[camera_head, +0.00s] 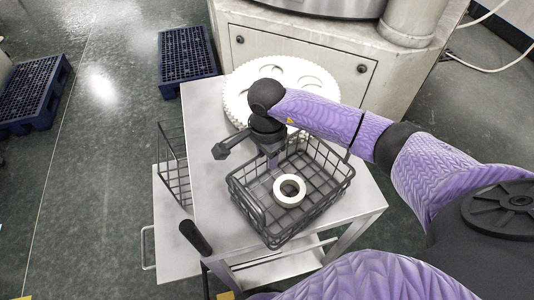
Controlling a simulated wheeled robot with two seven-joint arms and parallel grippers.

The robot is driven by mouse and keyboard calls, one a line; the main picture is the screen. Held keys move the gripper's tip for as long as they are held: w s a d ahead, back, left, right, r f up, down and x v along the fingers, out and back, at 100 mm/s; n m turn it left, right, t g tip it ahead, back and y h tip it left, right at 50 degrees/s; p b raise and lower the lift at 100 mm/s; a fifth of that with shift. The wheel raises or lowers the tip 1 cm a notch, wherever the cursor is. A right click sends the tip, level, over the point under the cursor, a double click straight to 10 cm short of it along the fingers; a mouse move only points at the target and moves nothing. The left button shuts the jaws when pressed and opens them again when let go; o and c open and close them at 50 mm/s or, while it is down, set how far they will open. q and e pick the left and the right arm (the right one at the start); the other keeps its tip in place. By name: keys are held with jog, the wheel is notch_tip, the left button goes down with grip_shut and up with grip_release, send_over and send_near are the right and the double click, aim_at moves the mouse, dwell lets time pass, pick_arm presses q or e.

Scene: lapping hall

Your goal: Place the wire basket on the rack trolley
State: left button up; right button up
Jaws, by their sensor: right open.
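The wire basket (252,207), dark grey and open-topped, stands upright on a pale metal top (210,130). A cream ring (289,191) lies inside it. My right gripper (254,150) reaches down from above at the basket's far left corner. It is open, with one finger out to the left and the other by the rim; whether it touches the wire is hard to tell. A lower pale platform (172,230) with a thin handle shows at the left, partly hidden by the top. Which one is the rack trolley is unclear. My left gripper does not show.
A large white toothed disc (300,75) lies behind the gripper on the top. A dark wire frame (174,165) stands at the left over the lower platform. A machine cabinet (300,50) is behind.

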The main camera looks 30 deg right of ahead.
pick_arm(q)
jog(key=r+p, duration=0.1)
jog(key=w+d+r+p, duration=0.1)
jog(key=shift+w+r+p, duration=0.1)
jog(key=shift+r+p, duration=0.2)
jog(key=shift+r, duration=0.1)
pick_arm(e)
notch_tip(320, 180, up, 12)
jog(key=shift+f, duration=0.1)
